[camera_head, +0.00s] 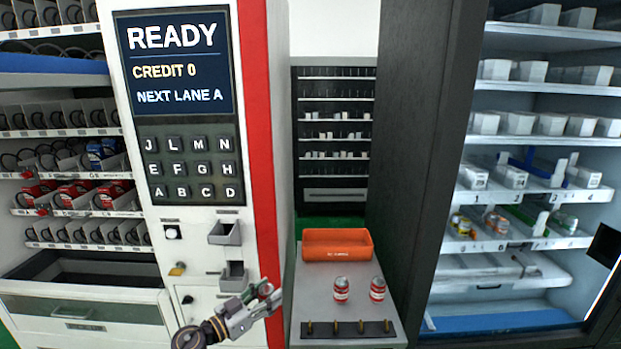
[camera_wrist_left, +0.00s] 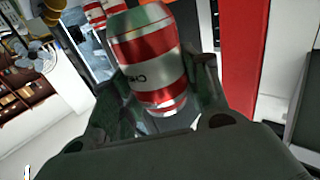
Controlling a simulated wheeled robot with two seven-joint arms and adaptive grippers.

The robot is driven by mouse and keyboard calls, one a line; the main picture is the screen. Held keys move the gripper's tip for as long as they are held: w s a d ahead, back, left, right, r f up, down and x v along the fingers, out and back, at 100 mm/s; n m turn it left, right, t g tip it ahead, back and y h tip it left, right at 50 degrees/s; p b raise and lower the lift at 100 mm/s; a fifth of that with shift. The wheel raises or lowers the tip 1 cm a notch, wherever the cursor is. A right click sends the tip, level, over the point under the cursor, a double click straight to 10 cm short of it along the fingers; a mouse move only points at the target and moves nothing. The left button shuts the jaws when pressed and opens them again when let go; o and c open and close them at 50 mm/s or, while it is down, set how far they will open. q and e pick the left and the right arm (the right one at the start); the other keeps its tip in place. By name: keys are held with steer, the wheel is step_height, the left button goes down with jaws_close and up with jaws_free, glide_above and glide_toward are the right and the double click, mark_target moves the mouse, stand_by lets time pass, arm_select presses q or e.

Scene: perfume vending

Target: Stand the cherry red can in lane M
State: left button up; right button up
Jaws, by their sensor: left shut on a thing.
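My left gripper (camera_head: 268,296) is in front of the vending machine's red edge strip, beside the small table. In the left wrist view it (camera_wrist_left: 150,115) is shut on a red and white striped can (camera_wrist_left: 150,62) with partly readable "CHE" lettering, likely the cherry red can. In the head view that can is mostly hidden by the fingers. Two similar red and white cans, one on the left (camera_head: 341,289) and one on the right (camera_head: 377,289), stand upright on the table. The keypad (camera_head: 193,168) has an M key; I cannot tell which shelf lane is M. My right gripper is not in view.
An orange bin (camera_head: 337,244) stands at the back of the grey table (camera_head: 312,277), and a dark strip with several pegs (camera_head: 347,329) lies at its front. The vending machine shelves (camera_head: 70,213) are on the left. An open fridge (camera_head: 535,90) is on the right.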

arm_select(q)
steer(key=shift+s+a+f+n+t+y, duration=0.2)
steer(key=shift+s+f+n, duration=0.05)
steer(key=shift+f, duration=0.15)
steer(key=shift+s+a+f+n+t+y, duration=0.2)
steer(key=shift+f+n, duration=0.05)
steer(key=shift+f, duration=0.1)
steer(key=s+a+f+n+t+y, duration=0.4)
steer(key=s+a+f+n+y, duration=0.3)
steer(key=s+y, duration=0.4)
steer(key=shift+s+a+f+n, duration=0.3)
steer(key=shift+s+a+f, duration=0.25)
steer(key=shift+a, duration=0.45)
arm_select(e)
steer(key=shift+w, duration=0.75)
